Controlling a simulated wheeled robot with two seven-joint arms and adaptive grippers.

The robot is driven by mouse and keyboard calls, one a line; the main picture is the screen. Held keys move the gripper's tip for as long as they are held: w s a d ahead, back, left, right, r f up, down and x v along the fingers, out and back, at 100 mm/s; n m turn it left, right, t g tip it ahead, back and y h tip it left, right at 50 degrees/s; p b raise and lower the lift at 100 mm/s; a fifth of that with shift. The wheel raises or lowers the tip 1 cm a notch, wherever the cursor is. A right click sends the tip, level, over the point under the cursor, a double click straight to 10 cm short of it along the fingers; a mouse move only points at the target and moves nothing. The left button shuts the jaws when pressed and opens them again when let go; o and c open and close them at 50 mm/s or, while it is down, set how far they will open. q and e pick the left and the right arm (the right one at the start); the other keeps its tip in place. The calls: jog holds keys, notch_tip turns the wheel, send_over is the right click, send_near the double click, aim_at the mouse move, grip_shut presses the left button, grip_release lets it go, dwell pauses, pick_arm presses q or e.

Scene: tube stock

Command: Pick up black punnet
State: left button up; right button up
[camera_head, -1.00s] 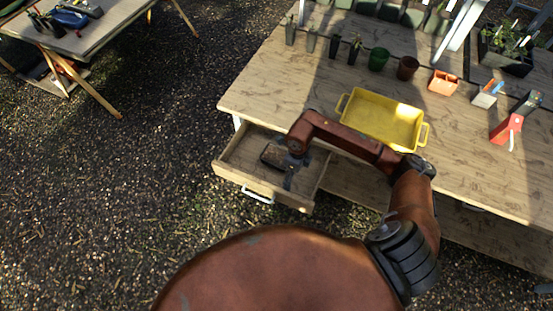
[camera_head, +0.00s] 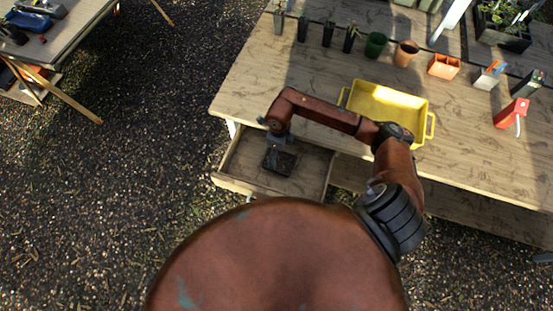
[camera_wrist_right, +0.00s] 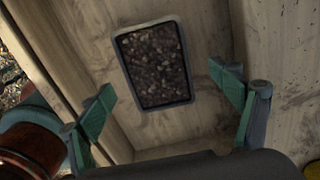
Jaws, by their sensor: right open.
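The black punnet (camera_head: 279,162) lies in the open drawer of the wooden bench. In the right wrist view the punnet (camera_wrist_right: 156,64) is a dark rectangular tray with a grey rim, filled with dark, soil-like bits. My right gripper (camera_head: 280,142) is above the drawer, over the punnet's far side. In the right wrist view its two green-padded fingers (camera_wrist_right: 170,106) are spread wide with nothing between them, and the punnet shows beyond the fingertips. My left gripper is not in view.
The drawer (camera_head: 318,165) has raised wooden walls around the punnet. A yellow tray (camera_head: 386,101) sits on the bench top right of my arm. Pots, including a green one (camera_head: 376,44), and a red tool (camera_head: 511,113) stand farther back. Gravel ground lies left.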

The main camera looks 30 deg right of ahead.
aim_at(279, 160)
jog(key=f, duration=0.3)
jog(key=shift+s+a+f, duration=0.1)
jog(key=shift+s+f, duration=0.15)
jog(key=shift+s, duration=0.15)
jog(key=shift+f, duration=1.2)
jog(key=c, duration=1.3)
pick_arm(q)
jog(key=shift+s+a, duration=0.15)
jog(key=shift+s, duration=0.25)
pick_arm(e)
jog(key=shift+c, duration=0.6)
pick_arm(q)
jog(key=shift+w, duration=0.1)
pick_arm(e)
jog(key=shift+r, duration=0.1)
